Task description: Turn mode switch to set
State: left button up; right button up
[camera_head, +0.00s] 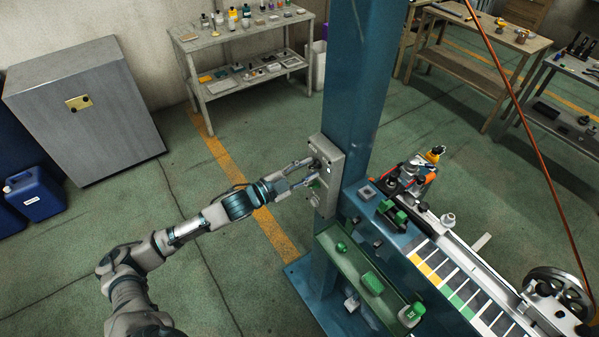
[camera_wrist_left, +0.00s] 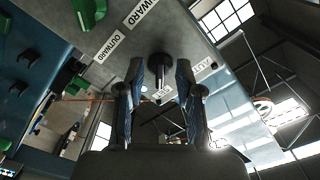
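The grey control box (camera_head: 327,160) is mounted on the blue column, and its panel (camera_wrist_left: 125,20) fills the upper left wrist view. A dark mode switch knob (camera_wrist_left: 160,66) stands out from the panel near a SET label (camera_wrist_left: 162,92) and an AUTO label (camera_wrist_left: 203,69). I cannot tell which label the knob points to. My left gripper (camera_head: 309,172) is at the panel's face. In the left wrist view its fingers (camera_wrist_left: 160,82) are apart, one on each side of the knob, with gaps visible. The fingers partly hide the panel. My right gripper is not in view.
A green knob (camera_wrist_left: 88,12) sits on the same panel beside an OUTWARD label (camera_wrist_left: 109,47). The blue column (camera_head: 358,80) rises behind the box.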

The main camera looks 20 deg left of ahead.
pick_arm(q)
jog(key=v, duration=1.1)
jog(key=shift+s+a, duration=0.3)
jog(key=shift+f, duration=0.1)
